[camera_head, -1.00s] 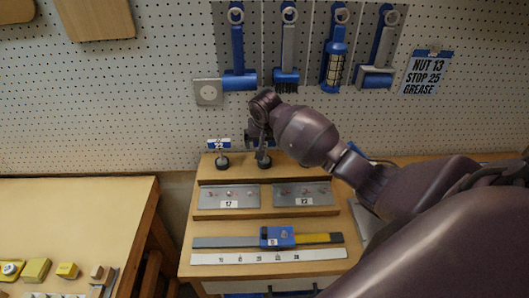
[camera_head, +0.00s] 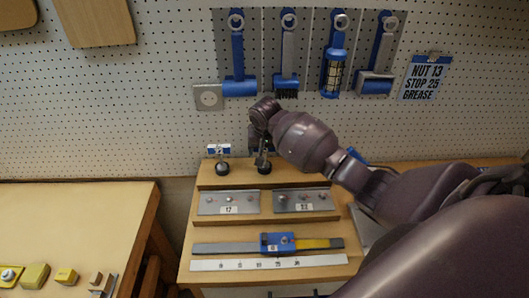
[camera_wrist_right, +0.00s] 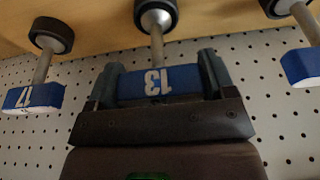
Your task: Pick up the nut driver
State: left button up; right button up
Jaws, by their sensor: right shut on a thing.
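A nut driver with a blue handle marked 13 (camera_wrist_right: 160,84) stands between my right gripper's fingers in the right wrist view. Its metal shaft and round dark-rimmed end (camera_wrist_right: 158,14) point at the wooden rack. My right gripper (camera_head: 261,147) is shut on the blue handle, above the rack's top step in the head view. The arm partly hides the handle there. Whether the end touches the wood I cannot tell. A driver marked 17 (camera_wrist_right: 34,97) shows in the wrist view. My left gripper is out of view.
The stepped wooden rack (camera_head: 208,183) carries metal plates marked 17 and 13 (camera_head: 303,208). In front lie a blue-and-yellow gauge (camera_head: 278,242) and a white scale (camera_head: 225,264). A pegboard with hanging tools stands close behind. A second bench (camera_head: 70,225) is at left.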

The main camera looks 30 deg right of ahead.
jog(key=shift+r, duration=0.5)
notch_tip(320, 180, up, 3)
jog(key=shift+f+b, duration=0.15)
jog(key=shift+b, duration=0.2)
pick_arm(q)
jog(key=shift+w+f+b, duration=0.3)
jog(key=shift+b, duration=0.05)
pick_arm(e)
jog(key=s+a, duration=0.9)
jog(key=s, duration=0.6)
jog(key=shift+s+a+f, duration=0.15)
jog(key=shift+s+a, duration=0.05)
